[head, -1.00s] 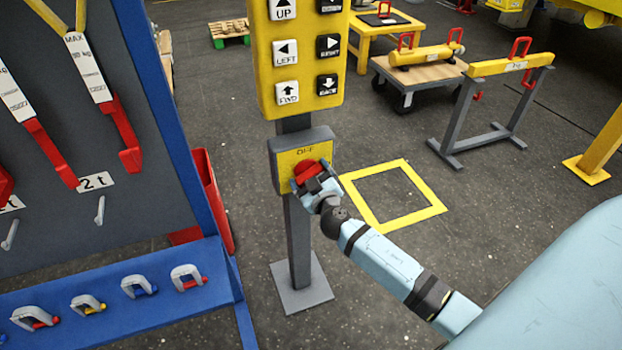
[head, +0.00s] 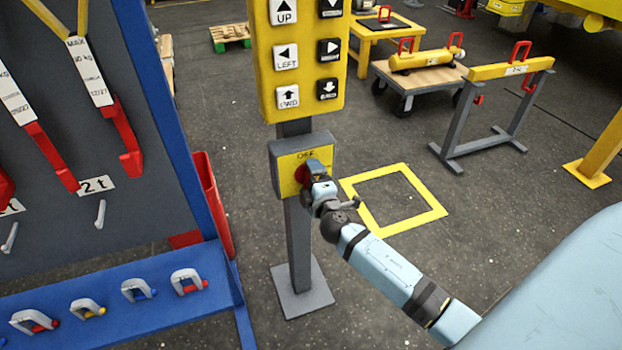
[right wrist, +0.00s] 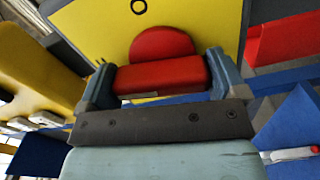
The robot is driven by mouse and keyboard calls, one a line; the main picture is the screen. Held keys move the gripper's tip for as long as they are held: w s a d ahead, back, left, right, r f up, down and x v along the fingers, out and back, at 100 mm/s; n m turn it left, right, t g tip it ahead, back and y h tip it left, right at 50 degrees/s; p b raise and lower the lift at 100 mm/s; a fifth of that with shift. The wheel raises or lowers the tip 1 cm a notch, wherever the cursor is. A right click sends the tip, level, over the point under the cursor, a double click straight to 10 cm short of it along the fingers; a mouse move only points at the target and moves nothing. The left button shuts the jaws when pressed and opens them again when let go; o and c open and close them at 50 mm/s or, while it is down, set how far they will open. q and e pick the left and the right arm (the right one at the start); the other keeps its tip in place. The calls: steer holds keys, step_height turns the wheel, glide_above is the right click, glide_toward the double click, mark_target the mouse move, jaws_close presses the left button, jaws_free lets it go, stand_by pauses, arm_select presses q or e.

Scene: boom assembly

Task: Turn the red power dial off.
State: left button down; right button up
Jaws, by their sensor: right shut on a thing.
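The red power dial (head: 301,174) sits on the yellow face of a grey box (head: 291,157) on a post, below the word OFF. My right gripper (head: 314,172) is at the dial and covers much of it in the head view. In the right wrist view, the dial's red grip bar (right wrist: 162,75) lies between the two fingers of my right gripper (right wrist: 160,80), which are shut on its ends. The dial's round base shows behind the bar. Part of the yellow face's marking is hidden. My left gripper is not in view.
A yellow button panel (head: 299,60) stands just above the dial box. A blue-framed rack (head: 165,125) with hooks and shackles is to the left, with a red bin (head: 212,200) beside it. A yellow floor square (head: 395,200) lies to the right on open floor.

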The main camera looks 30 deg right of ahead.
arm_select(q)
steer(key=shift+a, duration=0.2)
arm_select(e)
steer(key=shift+n, duration=1.1)
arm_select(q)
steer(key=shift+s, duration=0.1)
arm_select(e)
steer(key=o, duration=0.6)
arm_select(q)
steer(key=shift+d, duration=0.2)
arm_select(e)
steer(key=shift+s, duration=0.1)
steer(key=shift+s+a, duration=0.15)
steer(key=shift+s, duration=0.2)
arm_select(q)
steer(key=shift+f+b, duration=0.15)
steer(key=shift+b, duration=0.55)
arm_select(e)
steer(key=v, duration=1.3)
